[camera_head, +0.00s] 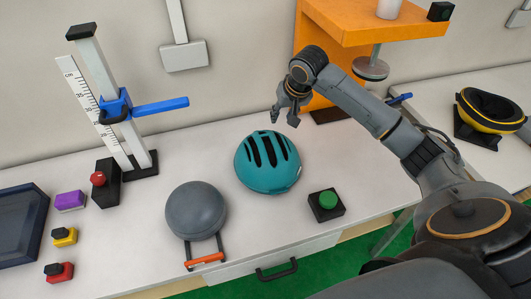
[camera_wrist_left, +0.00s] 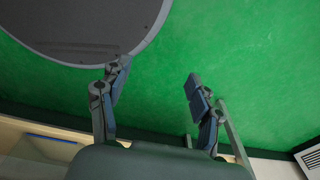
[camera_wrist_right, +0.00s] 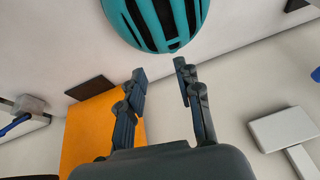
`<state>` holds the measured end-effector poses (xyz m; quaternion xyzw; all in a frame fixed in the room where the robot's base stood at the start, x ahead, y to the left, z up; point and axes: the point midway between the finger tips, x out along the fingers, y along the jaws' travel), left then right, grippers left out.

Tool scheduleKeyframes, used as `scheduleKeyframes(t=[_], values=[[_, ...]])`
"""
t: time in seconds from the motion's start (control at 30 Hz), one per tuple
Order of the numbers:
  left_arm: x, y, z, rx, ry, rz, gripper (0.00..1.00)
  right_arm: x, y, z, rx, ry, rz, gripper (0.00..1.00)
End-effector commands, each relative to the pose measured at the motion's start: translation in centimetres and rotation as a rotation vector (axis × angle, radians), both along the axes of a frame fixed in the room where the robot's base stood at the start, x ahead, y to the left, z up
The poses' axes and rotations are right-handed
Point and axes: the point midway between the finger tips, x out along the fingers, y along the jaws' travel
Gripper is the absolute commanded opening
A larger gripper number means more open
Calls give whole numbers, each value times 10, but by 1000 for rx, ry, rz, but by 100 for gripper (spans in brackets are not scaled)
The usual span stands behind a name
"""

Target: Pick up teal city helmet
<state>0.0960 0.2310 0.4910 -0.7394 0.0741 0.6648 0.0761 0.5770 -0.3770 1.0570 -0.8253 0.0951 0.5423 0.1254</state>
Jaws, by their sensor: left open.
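The teal city helmet (camera_head: 268,163) with dark vents sits upright on the white table, near the middle of the head view. In the right wrist view the helmet (camera_wrist_right: 153,20) shows at the top edge, partly cut off, beyond the fingertips. My right gripper (camera_head: 285,118) is open and empty, pointing down behind the helmet and apart from it. It also shows in the right wrist view (camera_wrist_right: 160,75) with a gap between the fingers. My left gripper (camera_wrist_left: 157,72) is open and empty above green floor; it is out of the head view.
A grey dome (camera_head: 196,210) stands left of the helmet and a green button (camera_head: 327,200) at its front right. A measuring stand (camera_head: 118,103) with a blue arm is at the left. An orange shelf unit (camera_head: 377,32) stands behind my right arm.

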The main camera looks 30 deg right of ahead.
Motion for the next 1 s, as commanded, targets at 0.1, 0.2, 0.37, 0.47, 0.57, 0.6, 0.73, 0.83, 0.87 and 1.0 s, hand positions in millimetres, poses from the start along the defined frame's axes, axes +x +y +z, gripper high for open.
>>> scheduleKeyframes(t=[0.1,0.2,0.37,0.47,0.57,0.6,0.73,0.83,0.87,1.0], values=[[-10,1,5,1,13,0,64,8,1,-23,2,7,2,34],[-18,1,8,2,25,0,64,16,1,-41,0,5,1,34],[-20,3,10,5,29,-1,64,25,0,-62,-1,2,3,34],[-16,4,11,5,23,-1,64,27,0,-67,-2,1,3,34],[-10,4,16,6,15,-2,64,27,0,-74,-1,3,3,34],[-8,4,19,5,12,-2,64,27,0,-79,-1,4,3,34],[-6,4,30,5,8,-2,64,28,2,-100,-2,5,3,34],[-6,4,29,5,8,-2,64,34,2,-112,-1,2,3,34],[-6,4,30,5,8,-3,64,35,1,-115,-1,2,3,34],[-6,4,30,5,8,-3,64,37,1,-120,-2,0,3,34]])
